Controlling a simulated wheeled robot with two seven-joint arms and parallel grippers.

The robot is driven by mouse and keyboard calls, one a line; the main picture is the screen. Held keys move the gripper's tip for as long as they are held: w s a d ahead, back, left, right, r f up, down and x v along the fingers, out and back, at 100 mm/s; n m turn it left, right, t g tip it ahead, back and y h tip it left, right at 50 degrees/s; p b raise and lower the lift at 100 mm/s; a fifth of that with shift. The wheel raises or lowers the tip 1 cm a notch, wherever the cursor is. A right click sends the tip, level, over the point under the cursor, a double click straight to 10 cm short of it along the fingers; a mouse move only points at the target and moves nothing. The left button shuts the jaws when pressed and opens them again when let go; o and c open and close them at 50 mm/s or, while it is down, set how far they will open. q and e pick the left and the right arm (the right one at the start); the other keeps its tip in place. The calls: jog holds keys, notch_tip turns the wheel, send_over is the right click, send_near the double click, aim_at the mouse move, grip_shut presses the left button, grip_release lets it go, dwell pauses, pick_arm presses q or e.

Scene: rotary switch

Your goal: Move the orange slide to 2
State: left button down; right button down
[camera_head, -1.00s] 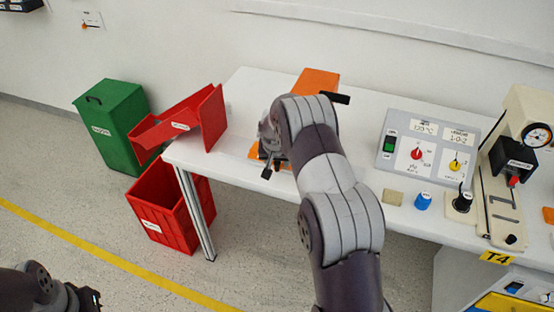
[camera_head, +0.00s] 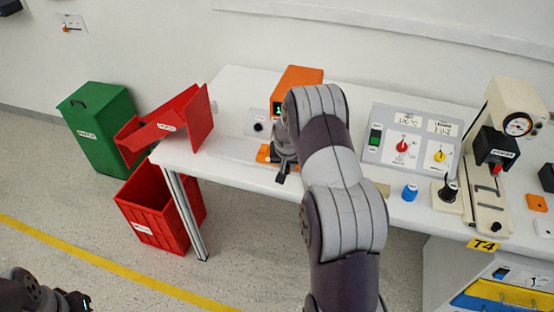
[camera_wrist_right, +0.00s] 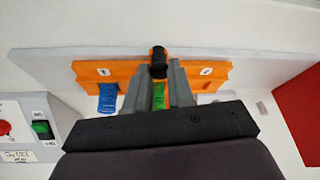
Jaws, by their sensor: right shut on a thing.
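The orange slide (camera_head: 264,153) lies at the front edge of the white table, partly hidden behind my right gripper (camera_head: 282,168). In the right wrist view it is an orange plate (camera_wrist_right: 128,72) with a small white label near each end; the characters are too small to read surely. A black knob (camera_wrist_right: 158,60) stands near its middle. My right gripper (camera_wrist_right: 160,88) is shut on the knob, with a finger on each side. A green strip (camera_wrist_right: 158,97) shows between the fingers and a blue strip (camera_wrist_right: 107,98) to their left. My left gripper (camera_head: 76,301) is at the bottom left corner, its jaws unclear.
An orange box (camera_head: 297,76) with a lit green display stands behind, partly hidden by my arm. A grey panel (camera_head: 258,123) with a black button is beside it. A control panel (camera_head: 385,115) stands right. A red chute (camera_head: 200,118) and red crate (camera_head: 150,215) are left.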

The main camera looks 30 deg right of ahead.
jog(key=shift+w, duration=0.1)
jog(key=c, duration=1)
grip_release()
jog(key=v, duration=1.2)
jog(key=shift+r+b, duration=0.3)
jog(key=shift+b, duration=0.1)
